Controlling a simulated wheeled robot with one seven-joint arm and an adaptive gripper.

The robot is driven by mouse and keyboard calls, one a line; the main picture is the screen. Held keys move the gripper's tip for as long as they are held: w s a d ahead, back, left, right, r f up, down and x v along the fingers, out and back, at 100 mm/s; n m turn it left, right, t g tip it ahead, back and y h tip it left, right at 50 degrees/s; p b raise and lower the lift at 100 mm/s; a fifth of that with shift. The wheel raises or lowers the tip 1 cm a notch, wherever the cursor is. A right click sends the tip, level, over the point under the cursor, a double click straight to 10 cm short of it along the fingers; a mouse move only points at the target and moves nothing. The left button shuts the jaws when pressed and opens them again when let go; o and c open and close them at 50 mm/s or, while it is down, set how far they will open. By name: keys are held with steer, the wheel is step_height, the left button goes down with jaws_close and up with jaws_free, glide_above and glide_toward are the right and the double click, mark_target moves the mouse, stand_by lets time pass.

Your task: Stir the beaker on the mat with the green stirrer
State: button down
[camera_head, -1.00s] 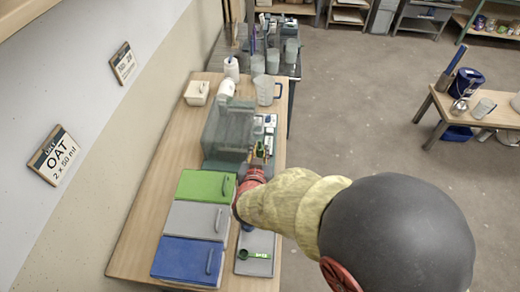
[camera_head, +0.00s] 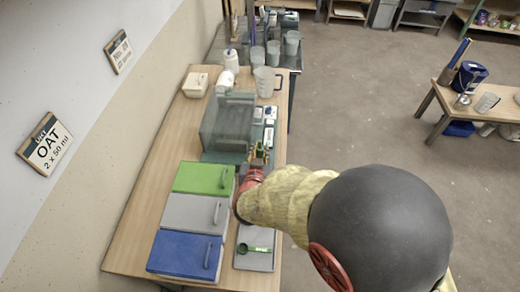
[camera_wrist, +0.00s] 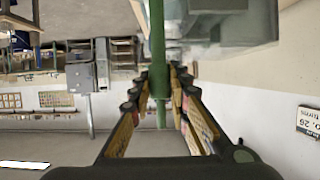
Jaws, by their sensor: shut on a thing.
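My gripper (camera_head: 258,156) is over the right side of the table, just right of the clear grey box. In the wrist view my gripper (camera_wrist: 160,85) is shut on the green stirrer (camera_wrist: 157,45), a straight green rod that runs between the fingers. The rod cannot be made out in the head view. I cannot pick out a beaker on a mat; it may be hidden by my arm or the box. A dark teal mat-like surface (camera_head: 212,157) shows at the foot of the box.
The clear grey box (camera_head: 226,128) stands close left of my gripper. Green (camera_head: 203,178), grey (camera_head: 194,212) and blue (camera_head: 185,253) lidded bins line the left. A green scoop (camera_head: 257,249) lies on a grey tray (camera_head: 255,263). A handled jug (camera_head: 264,80) stands at the back.

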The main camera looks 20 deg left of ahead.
steer(key=shift+f+b, duration=1.4)
steer(key=shift+f, duration=0.8)
steer(key=shift+s, duration=0.1)
steer(key=shift+s+a, duration=0.3)
steer(key=shift+s, duration=0.15)
steer(key=shift+w+d, duration=0.3)
steer(key=shift+w, duration=0.25)
steer(key=shift+w+d, duration=0.25)
steer(key=shift+w, duration=0.3)
steer(key=shift+s, duration=0.1)
